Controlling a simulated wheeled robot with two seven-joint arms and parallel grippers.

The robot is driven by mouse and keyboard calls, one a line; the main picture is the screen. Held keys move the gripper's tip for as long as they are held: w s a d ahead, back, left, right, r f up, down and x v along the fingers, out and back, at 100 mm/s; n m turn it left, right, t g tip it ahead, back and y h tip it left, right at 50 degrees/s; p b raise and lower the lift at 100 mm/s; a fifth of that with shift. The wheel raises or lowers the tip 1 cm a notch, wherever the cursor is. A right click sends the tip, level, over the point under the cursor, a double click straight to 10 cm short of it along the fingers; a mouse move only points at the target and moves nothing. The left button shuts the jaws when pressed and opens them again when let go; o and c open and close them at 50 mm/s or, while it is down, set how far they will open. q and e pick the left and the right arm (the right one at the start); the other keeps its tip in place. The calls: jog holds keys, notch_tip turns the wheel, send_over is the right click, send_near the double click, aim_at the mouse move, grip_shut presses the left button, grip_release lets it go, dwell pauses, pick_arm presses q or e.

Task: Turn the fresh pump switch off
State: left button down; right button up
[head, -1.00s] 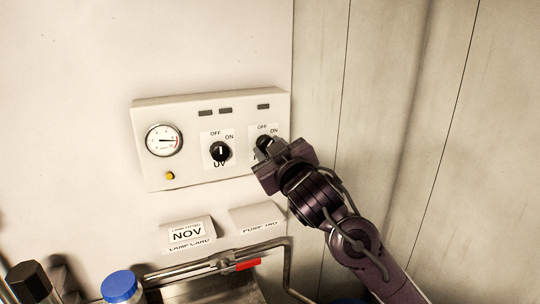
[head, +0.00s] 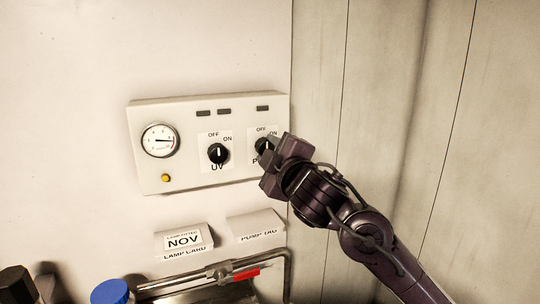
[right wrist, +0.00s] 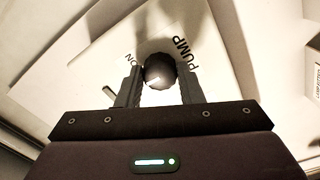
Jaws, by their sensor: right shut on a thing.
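The pump switch is a round black knob (head: 264,144) on the right of the white control panel (head: 188,183), with OFF and ON printed above it. In the right wrist view the knob (right wrist: 159,70) sits between the fingers, with PUMP and ON printed around it. A small white mark shows on the knob, but its exact setting is hard to read. My right gripper (head: 270,152) reaches in from the right and is shut on the knob; its fingers (right wrist: 160,88) lie on both sides of it. It partly hides the label below. My left gripper is not in view.
A black UV knob (head: 218,153) sits left of the pump switch, its white mark pointing up. A gauge (head: 160,141) and yellow button (head: 166,178) are further left. Below are a lamp card (head: 184,240), a pump tag (head: 256,226), pipework with a red handle (head: 246,275) and a blue cap (head: 111,292).

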dwell(0.4)
jog(key=o, duration=1)
jog(key=shift+s, duration=0.1)
jog(key=shift+c, duration=0.2)
jog(key=b+v, duration=0.1)
jog(key=v, duration=0.6)
jog(key=shift+s+d, duration=0.15)
jog(key=shift+s, duration=0.2)
jog(key=shift+f, duration=0.1)
